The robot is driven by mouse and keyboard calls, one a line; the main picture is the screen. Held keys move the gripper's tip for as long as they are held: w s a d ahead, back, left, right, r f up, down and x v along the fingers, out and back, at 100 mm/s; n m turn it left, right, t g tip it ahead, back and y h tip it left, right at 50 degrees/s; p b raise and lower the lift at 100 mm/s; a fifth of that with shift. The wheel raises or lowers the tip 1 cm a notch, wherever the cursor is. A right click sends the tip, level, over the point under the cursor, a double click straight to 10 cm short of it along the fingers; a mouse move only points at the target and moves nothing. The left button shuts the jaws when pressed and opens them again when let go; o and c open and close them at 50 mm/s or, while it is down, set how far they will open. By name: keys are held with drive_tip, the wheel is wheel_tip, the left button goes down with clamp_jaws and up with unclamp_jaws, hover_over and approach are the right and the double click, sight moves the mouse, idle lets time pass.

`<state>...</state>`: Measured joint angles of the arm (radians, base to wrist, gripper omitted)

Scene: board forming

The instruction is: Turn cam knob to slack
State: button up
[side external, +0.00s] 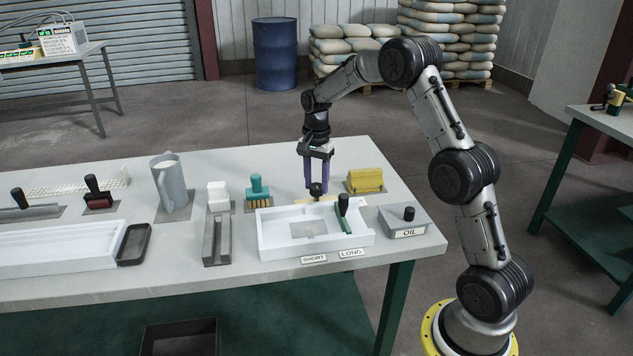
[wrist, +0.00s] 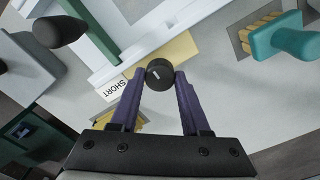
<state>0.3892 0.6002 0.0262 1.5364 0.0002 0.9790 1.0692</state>
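The cam knob is a small round black knob (side external: 316,188) at the far side of the white forming tray (side external: 268,240). In the wrist view the knob (wrist: 160,73) has a short white mark on its top. A tan plate (wrist: 176,52) lies beside it. My gripper (side external: 316,186) points straight down with its two purple fingers at the knob. In the wrist view the fingertips of my gripper (wrist: 160,76) stand on either side of the knob, close to it. I cannot tell whether both touch it.
A black-handled green bar (side external: 344,212) stands on the tray's right side. Near my gripper are a teal-handled brush (side external: 257,187), a yellow block (side external: 365,180) and an OIL box (side external: 408,221). A grey jug (side external: 171,184) stands further left.

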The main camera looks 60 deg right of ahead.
clamp_jaws()
drive_tip(key=shift+n, duration=0.4)
drive_tip(key=n, duration=0.5)
drive_tip(key=shift+r+n, duration=0.1)
drive_tip(key=shift+n, duration=0.2)
drive_tip(key=n, duration=0.5)
drive_tip(key=shift+n, duration=0.3)
drive_tip(key=n, duration=1.2)
